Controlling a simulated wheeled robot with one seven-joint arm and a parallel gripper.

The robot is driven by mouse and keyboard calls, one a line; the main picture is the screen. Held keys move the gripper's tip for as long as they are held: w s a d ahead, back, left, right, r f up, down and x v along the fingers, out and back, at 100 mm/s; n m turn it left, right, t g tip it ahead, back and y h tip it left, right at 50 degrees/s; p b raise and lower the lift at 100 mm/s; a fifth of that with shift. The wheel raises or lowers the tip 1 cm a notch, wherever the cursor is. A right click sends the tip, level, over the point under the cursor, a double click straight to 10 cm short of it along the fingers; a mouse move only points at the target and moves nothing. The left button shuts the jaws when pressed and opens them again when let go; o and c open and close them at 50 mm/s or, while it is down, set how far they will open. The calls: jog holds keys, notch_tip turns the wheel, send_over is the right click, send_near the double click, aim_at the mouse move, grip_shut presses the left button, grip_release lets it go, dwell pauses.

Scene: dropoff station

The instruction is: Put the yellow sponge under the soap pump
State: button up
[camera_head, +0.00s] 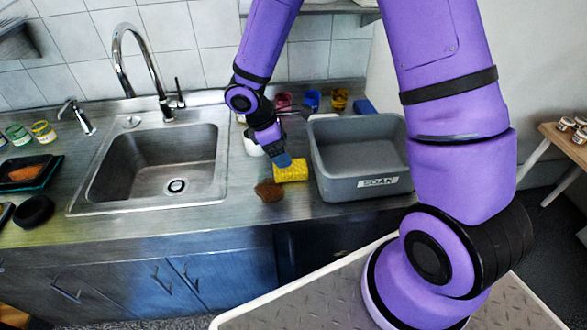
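The yellow sponge (291,172) lies on the steel counter between the sink and the grey bin. My gripper (281,160) reaches down at the sponge's upper left edge, with a blue fingertip over or against it. The other finger is hidden, so I cannot tell whether it is open or shut. A small chrome spout that looks like the soap pump (76,115) stands at the back of the counter, left of the sink.
The sink (160,165) with its tall faucet (140,60) lies between sponge and pump. A grey SOAK bin (362,188) stands right of the sponge. A brown lump (268,191) lies in front. A white cup (252,146) stands behind. A dark tray (30,178) is far left.

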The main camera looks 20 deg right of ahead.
jog(key=shift+a+x, duration=0.15)
jog(key=shift+x, duration=1.7)
jog(key=shift+a+x, duration=0.1)
jog(key=shift+x, duration=1.7)
jog(key=shift+s+f, duration=0.1)
jog(key=shift+f, duration=0.2)
jog(key=c, duration=1.1)
jog(key=shift+o, duration=0.2)
notch_tip(320, 180, up, 19)
jog(key=shift+f, duration=0.25)
